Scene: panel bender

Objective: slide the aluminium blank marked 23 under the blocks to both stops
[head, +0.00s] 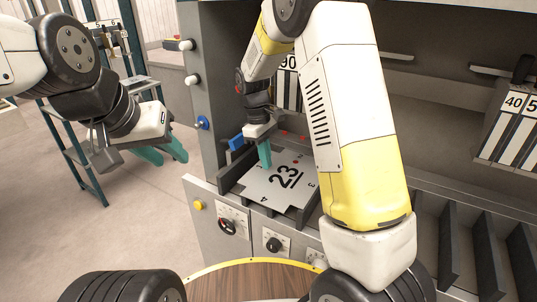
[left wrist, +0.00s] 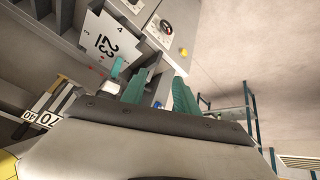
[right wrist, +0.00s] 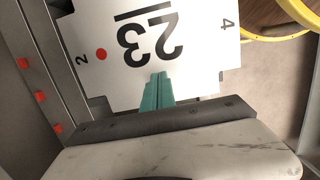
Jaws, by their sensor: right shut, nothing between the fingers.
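The aluminium blank marked 23 (head: 262,193) is a pale plate with notched corners, small edge numbers and a red dot. It lies flat in the bay of the machine; it also shows in the left wrist view (left wrist: 92,27) and the right wrist view (right wrist: 205,62). My right gripper (head: 265,158) is shut and empty, pointing down at the blank near the 23; in the right wrist view its teal fingertips (right wrist: 160,76) overlap the plate. I cannot tell whether they touch it. My left gripper (head: 162,152) is open and empty, left of the machine.
A striped block marked 90 (head: 289,88) stands behind the blank. Another striped block marked 40 and 50 (head: 517,125) is at the right. Dark dividers (head: 446,240) stand right of my right arm. A blue part (head: 237,142) is by the bay's left side. Red marks (right wrist: 39,97) line a grey bar.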

